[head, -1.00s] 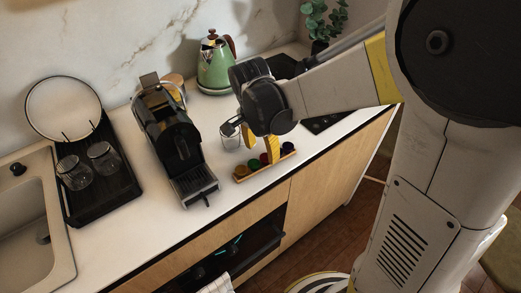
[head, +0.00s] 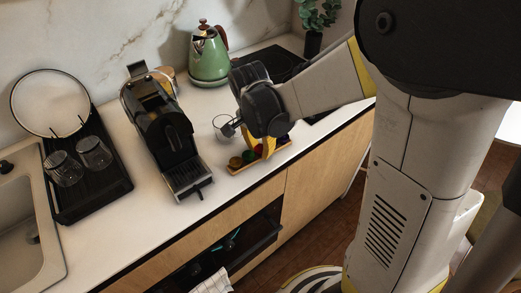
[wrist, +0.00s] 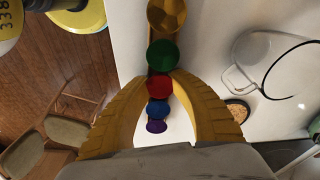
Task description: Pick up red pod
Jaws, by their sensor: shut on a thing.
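The red pod (wrist: 158,87) sits in a row of pods, between the green pod (wrist: 162,55) and the blue pod (wrist: 157,109), in the wrist view. My gripper (wrist: 160,78) has its two yellow fingers on either side of the red pod, shut on it. In the head view, my gripper (head: 262,150) reaches down over the wooden pod tray (head: 240,170). The fingers and black wrist hide part of the row there. I cannot tell whether the red pod is lifted off the tray.
A gold pod (wrist: 166,16) and a purple pod (wrist: 156,127) are in the same row. A glass cup (head: 222,125) stands close behind the tray. The black coffee machine (head: 172,135) is to the left, and the green kettle (head: 208,55) stands behind.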

